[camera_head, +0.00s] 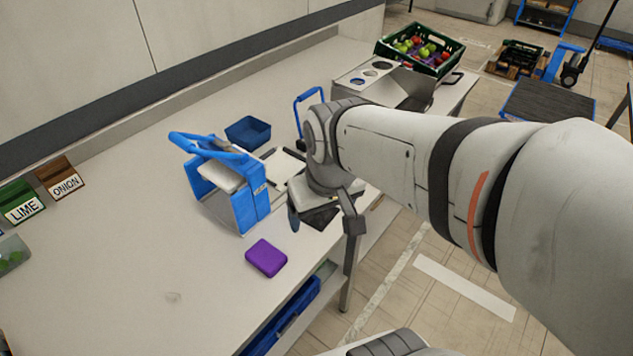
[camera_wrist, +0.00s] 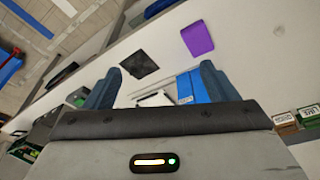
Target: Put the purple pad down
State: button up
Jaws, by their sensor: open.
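The purple pad (camera_head: 266,258) lies flat on the white table near its front edge, in front of a blue-framed device. In the wrist view the purple pad (camera_wrist: 197,39) lies beyond my fingertips, up and to the right. My gripper (camera_head: 325,212) is above the table edge, to the right of the pad and apart from it. In the wrist view my gripper (camera_wrist: 158,84) shows its two blue-grey fingers spread wide with nothing held between them.
A blue-framed device (camera_head: 250,207) stands behind the pad, with a blue bin (camera_head: 248,131) farther back. A dark flat square (camera_wrist: 138,64) lies near my fingers. LIME (camera_head: 22,206) and ONION (camera_head: 64,182) signs stand at left. A produce crate (camera_head: 451,63) is at the far end. The table's front left is mostly clear.

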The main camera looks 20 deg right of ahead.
jog(key=s, duration=0.1)
jog(key=s+d+r+m, duration=0.1)
jog(key=s, duration=0.1)
jog(key=shift+d+t, duration=0.15)
jog(key=shift+t, duration=0.15)
jog(key=shift+o, duration=0.2)
jog(key=shift+w, duration=0.1)
dwell(0.9)
jog(key=shift+o, duration=0.5)
jog(key=n+g+b, duration=0.3)
jog(key=n+b, duration=0.3)
send_over(266, 255)
jog(key=f, duration=1.6)
jog(key=shift+w+d+f, duration=0.15)
jog(key=shift+w+f, duration=0.05)
jog(key=shift+w, duration=0.05)
jog(key=f, duration=0.4)
jog(key=f+p, duration=0.1)
jog(key=f, duration=0.3)
jog(key=shift+s+a, duration=0.2)
jog(key=shift+c, duration=0.4)
